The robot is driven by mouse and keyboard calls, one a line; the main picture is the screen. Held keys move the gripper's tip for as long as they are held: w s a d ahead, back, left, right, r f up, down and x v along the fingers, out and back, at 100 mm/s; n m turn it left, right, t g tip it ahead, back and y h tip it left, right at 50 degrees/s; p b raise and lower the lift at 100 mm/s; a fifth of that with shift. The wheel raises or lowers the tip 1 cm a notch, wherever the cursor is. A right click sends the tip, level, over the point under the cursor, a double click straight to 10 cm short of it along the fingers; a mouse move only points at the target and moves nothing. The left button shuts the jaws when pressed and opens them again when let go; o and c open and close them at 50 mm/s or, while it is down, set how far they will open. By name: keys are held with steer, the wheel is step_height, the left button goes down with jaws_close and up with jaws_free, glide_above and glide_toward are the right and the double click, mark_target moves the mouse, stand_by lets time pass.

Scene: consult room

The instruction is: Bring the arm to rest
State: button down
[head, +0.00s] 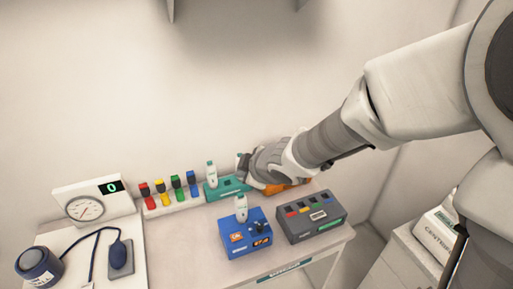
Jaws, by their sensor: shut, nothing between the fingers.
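My arm reaches in from the right, over the back right of the table. My gripper (246,167) is at its end, above the back row of devices, next to the teal device (228,188) and an orange item (277,188). It is shut and holds nothing that I can see. The gripper and wrist hide part of the orange item and a pale upright thing behind the fingers. I cannot tell whether the gripper touches any of them.
A blue box (245,236) and a dark grey box (311,217) with coloured keys stand in front. Red, yellow, green and blue pieces stand on a white rack (175,207). A gauge unit (92,206) and a blue cuff (38,264) are at left. A white box (436,231) is at right.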

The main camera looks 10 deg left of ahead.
steer(key=s+d+r+m+t+h, duration=0.1)
steer(key=d+r+m+h, duration=0.25)
steer(key=d, duration=0.55)
steer(key=s+d+r+m+t+h, duration=0.1)
steer(key=d+r+m+h, duration=0.3)
steer(key=d, duration=0.4)
steer(key=s+d+r+m+g, duration=0.1)
steer(key=s+d+m, duration=0.3)
steer(key=s, duration=0.4)
steer(key=s+d+r+m+g+y+b, duration=0.1)
steer(key=s+d+r+m+g, duration=0.1)
steer(key=s+d+m, duration=0.3)
steer(key=s+m, duration=0.1)
steer(key=s, duration=0.2)
steer(key=shift+s, duration=0.35)
